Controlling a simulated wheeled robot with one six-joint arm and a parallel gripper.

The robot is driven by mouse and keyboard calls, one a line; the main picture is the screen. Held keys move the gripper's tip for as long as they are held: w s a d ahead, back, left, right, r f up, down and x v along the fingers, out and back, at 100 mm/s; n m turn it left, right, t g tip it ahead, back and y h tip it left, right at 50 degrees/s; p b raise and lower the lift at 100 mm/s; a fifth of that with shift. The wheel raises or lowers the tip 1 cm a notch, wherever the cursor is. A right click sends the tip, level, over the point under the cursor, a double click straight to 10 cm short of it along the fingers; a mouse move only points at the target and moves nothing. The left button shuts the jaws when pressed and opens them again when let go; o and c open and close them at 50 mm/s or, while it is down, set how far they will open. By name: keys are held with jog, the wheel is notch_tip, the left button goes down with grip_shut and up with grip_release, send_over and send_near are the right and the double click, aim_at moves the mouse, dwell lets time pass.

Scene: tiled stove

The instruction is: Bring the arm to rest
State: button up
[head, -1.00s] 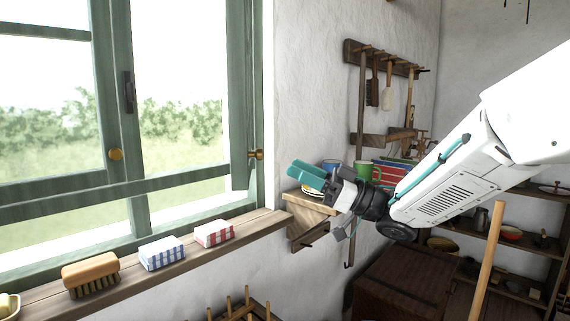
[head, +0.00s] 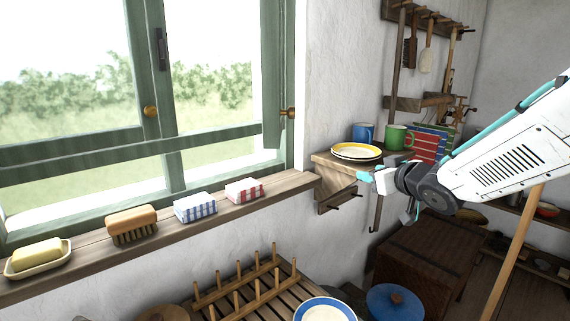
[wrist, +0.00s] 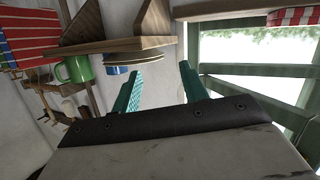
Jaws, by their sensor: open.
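My gripper (head: 372,177) is at the right of the head view, in front of the small wall shelf and a little below its plates. In the wrist view its two teal fingers (wrist: 158,92) stand apart with nothing between them. My white arm reaches in from the right edge of the head view. Whether the fingers touch the shelf edge cannot be told.
The wall shelf (head: 322,160) holds a yellow-rimmed plate (head: 356,151), a blue mug (head: 363,133) and a green mug (head: 397,138). The windowsill (head: 90,256) bears a soap dish, brush and two folded cloths. A wooden dish rack (head: 250,290) stands below. A wooden pole (head: 515,250) rises at right.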

jog(key=s+d+f+m+g+h, duration=0.2)
jog(key=s+d+f+g+h, duration=0.15)
jog(key=s, duration=0.35)
jog(key=s+d+f+m+g+h, duration=0.2)
jog(key=s+d+f+g+h, duration=0.1)
jog(key=s+d, duration=0.25)
jog(key=s+a+g+y, duration=0.1)
jog(key=s+a+g, duration=0.1)
jog(key=s, duration=1.1)
jog(key=s+a+r+m+g+y, duration=0.1)
jog(key=s+g, duration=0.3)
jog(key=s, duration=0.8)
jog(key=shift+s+a+r, duration=0.15)
jog(key=shift+s+a, duration=0.25)
jog(key=shift+a, duration=0.5)
